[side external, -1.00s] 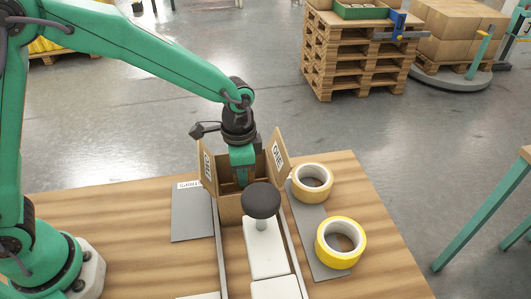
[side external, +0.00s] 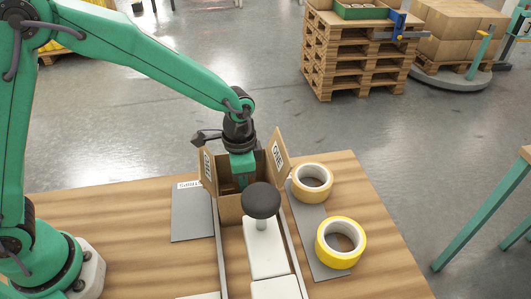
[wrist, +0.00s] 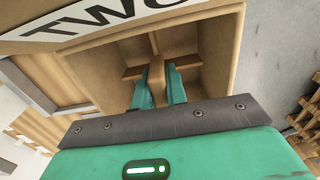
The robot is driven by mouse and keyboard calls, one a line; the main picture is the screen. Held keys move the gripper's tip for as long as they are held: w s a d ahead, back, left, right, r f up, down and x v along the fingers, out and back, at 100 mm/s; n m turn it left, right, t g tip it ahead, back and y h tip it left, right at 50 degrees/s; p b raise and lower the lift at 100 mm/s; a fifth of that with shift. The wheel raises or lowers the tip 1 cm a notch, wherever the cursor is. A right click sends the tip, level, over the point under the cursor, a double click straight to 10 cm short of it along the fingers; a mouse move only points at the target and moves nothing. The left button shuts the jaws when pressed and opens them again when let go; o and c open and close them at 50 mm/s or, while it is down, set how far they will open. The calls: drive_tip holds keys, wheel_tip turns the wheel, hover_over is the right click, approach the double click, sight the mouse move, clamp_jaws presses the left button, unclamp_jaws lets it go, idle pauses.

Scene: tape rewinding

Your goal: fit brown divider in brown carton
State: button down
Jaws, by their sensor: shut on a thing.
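The brown carton (side external: 229,209) stands open on the table, its two labelled flaps (side external: 278,152) spread up and out. My gripper (side external: 242,182) reaches down into it from above. In the wrist view my gripper's two green fingers (wrist: 158,68) are inside the carton's mouth, close together around the middle of the brown divider (wrist: 153,43). The divider is a cross of thin panels, lying within the carton walls (wrist: 215,55). Whether it touches the carton floor cannot be told. In the side view the divider is hidden by the carton and gripper.
A dark round knob (side external: 261,200) on a white post stands close in front of the carton, between two rails. Two tape rolls (side external: 312,182) (side external: 341,241) lie on a grey mat (side external: 301,212) at right. Another grey mat (side external: 191,216) lies at left.

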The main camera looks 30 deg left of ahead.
drive_tip(key=shift+f, duration=0.55)
idle(0.5)
drive_tip(key=c, duration=1.1)
unclamp_jaws()
drive_tip(key=shift+r, duration=0.1)
drive_tip(key=shift+r, duration=3.4)
